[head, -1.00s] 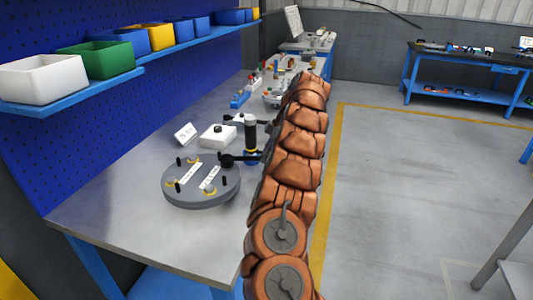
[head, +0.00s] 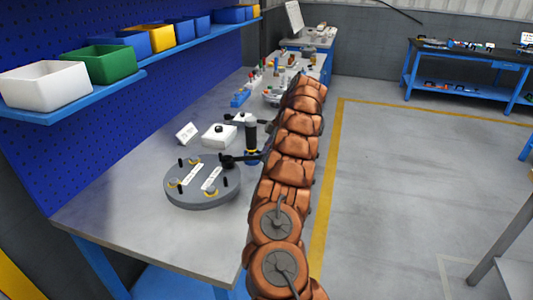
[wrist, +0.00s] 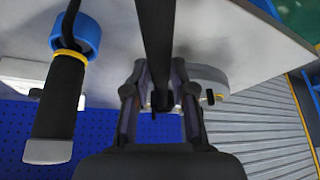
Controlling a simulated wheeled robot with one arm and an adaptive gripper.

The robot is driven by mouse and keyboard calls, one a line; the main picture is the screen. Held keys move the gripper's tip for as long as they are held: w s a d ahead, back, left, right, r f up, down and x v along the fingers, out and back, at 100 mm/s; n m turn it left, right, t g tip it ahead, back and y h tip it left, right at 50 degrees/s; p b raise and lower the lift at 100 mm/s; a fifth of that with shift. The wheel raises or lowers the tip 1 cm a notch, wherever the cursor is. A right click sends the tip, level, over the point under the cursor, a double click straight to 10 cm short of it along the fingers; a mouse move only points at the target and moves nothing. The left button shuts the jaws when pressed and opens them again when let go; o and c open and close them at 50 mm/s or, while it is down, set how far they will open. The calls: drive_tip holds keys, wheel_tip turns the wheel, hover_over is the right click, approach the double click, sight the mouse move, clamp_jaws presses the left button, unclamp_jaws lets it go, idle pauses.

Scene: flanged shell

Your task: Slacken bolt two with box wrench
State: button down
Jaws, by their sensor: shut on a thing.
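The round grey flanged shell (head: 203,200) lies on the bench, with black upright pins, brass-coloured bolt spots and two white label strips on top. A dark wrench (head: 241,159) reaches from my arm to the shell's back right edge, its ring end at or over a spot there. I cannot tell whether it is seated on a bolt. In the wrist view my gripper (wrist: 160,100) is shut on the dark wrench bar (wrist: 155,40), which runs up out of the picture. In the head view my arm hides the gripper. Part of a grey rounded body (wrist: 208,75) shows behind the right finger.
A black-handled upright tool (head: 251,135) with yellow and blue rings stands close beside the wrench; it also shows in the wrist view (wrist: 60,100). A white box (head: 219,136) and small sign (head: 187,133) are behind the shell. Bins line the shelf (head: 120,82). The front bench is clear.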

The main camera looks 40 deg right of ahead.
idle(0.3)
drive_tip(key=shift+r+p, duration=2)
drive_tip(key=shift+r, duration=1.05)
